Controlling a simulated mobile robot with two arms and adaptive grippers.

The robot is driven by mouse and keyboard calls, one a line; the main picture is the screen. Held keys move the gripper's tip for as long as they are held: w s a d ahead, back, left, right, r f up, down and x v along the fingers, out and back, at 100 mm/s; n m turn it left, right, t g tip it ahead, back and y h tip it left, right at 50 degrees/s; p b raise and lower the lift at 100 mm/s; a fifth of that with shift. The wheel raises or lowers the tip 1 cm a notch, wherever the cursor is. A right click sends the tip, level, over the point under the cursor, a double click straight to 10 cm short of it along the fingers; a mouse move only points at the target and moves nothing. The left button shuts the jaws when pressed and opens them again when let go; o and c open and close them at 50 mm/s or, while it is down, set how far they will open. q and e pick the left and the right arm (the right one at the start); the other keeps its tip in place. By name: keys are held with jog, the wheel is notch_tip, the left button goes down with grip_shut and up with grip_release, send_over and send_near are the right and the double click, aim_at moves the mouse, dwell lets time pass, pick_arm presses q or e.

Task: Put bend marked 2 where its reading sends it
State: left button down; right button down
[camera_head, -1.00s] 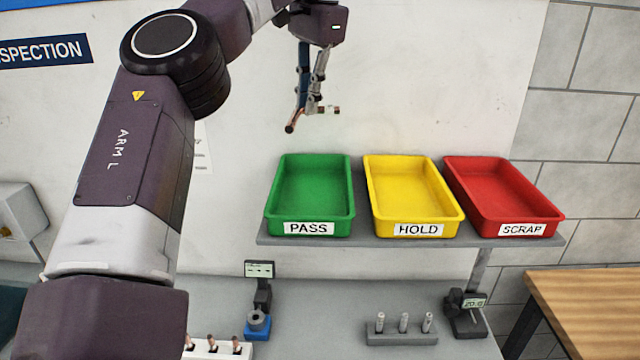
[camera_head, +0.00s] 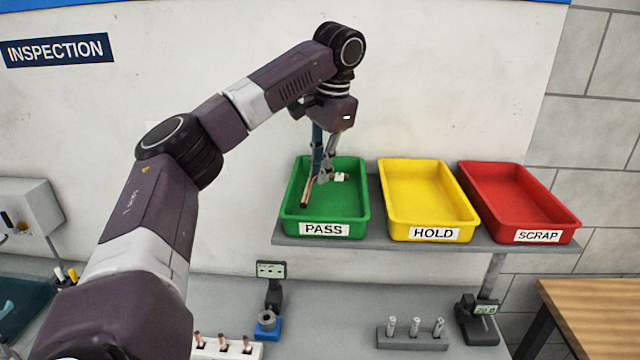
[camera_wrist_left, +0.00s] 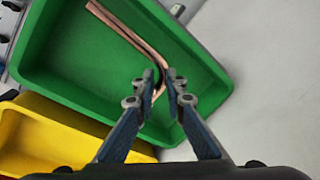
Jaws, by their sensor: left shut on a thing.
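My left gripper (camera_head: 323,176) is shut on a copper bend (camera_head: 305,192) over the green PASS tray (camera_head: 361,217). The bend carries a small white tag (camera_head: 342,177); its marking is too small to read. In the left wrist view the bend (camera_wrist_left: 130,35) runs from between the fingertips (camera_wrist_left: 164,92) toward the upper left, with the tray's green floor behind it. I cannot tell whether the bend touches the tray. The yellow HOLD tray (camera_head: 433,234) and red SCRAP tray (camera_head: 539,236) stand to the right and look empty. My right gripper is not in view.
The trays stand on a grey shelf (camera_head: 400,243).

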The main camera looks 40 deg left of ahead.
aim_at(319, 196)
pick_arm(q)
jog(key=shift+f, duration=0.5)
notch_tip(319, 196, down, 2)
jog(key=shift+f, duration=0.3)
jog(key=c, duration=2)
grip_release()
jog(key=shift+o, duration=0.2)
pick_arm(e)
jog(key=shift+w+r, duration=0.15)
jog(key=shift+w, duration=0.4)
